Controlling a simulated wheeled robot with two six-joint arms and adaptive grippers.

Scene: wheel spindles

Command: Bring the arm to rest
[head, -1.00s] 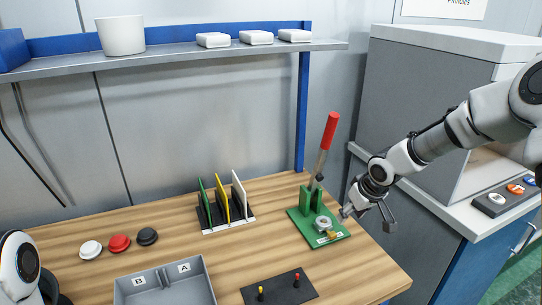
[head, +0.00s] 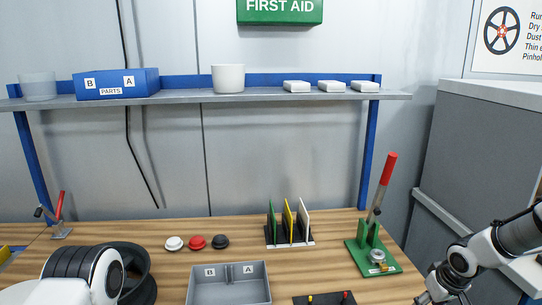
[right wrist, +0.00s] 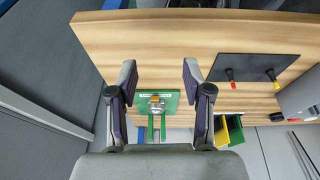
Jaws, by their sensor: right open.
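My right arm comes in at the lower right of the head view, and its gripper (head: 447,290) is partly cut off by the bottom edge. In the right wrist view my right gripper (right wrist: 158,72) is open, with two dark fingers apart and nothing between them. The green press fixture (head: 358,262) with a raised red-handled lever (head: 388,170) stands to the left of this gripper. A round metal part sits on its base. The fixture (right wrist: 171,100) also shows beyond the fingers in the wrist view. My left arm shows at the lower left, but its gripper is out of frame.
A grey A/B tray (head: 230,292), a dark pad with pegs (head: 325,299), a rack of coloured plates (head: 289,243) and several round caps (head: 197,242) are on the wooden bench. A shelf (head: 230,99) runs above. A grey cabinet (head: 480,150) stands at right.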

